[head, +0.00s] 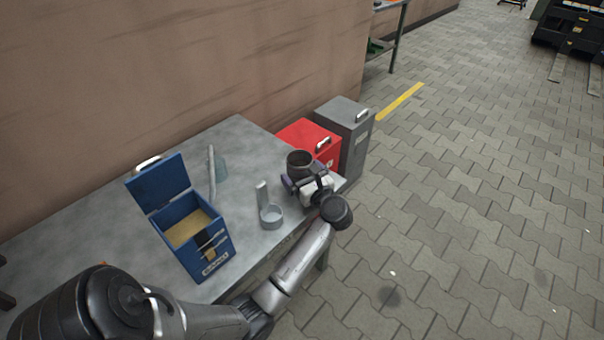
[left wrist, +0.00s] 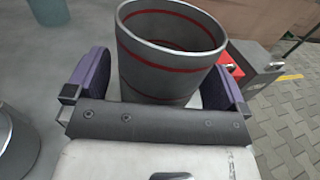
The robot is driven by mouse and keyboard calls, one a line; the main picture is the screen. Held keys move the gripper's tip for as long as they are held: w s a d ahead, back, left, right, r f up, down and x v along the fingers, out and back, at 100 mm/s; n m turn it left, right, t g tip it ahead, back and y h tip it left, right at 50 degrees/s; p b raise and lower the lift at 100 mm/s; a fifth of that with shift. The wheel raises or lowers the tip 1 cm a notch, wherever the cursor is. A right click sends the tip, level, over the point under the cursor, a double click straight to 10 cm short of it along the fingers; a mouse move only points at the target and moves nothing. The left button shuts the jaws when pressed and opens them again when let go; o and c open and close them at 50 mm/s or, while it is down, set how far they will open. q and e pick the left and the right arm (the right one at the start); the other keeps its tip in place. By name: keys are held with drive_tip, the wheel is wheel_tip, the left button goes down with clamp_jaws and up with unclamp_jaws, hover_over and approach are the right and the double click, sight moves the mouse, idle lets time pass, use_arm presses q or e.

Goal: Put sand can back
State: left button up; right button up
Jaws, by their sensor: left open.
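The sand can, a grey metal can with red bands, shows in the left wrist view (left wrist: 165,55) and at the table's far right end in the head view (head: 300,160). It looks upright and its open top faces up. My left gripper (head: 307,181) is open, its two purple fingers on either side of the can in the left wrist view (left wrist: 160,85). Whether the fingers touch the can I cannot tell. The can's base is hidden behind the gripper. My right gripper is out of view.
The grey table (head: 110,232) holds an open blue box (head: 208,262) of sand, a grey ring-shaped holder with an upright back (head: 271,216), and a pale blue-grey vessel (head: 221,168) with a long handle. A red box (head: 310,139) and grey bin (head: 350,128) stand beyond. Paved floor lies right.

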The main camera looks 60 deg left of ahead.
use_arm(q)
drive_tip(key=d+p, duration=0.3)
drive_tip(key=d, duration=0.9)
drive_tip(key=shift+w, duration=0.2)
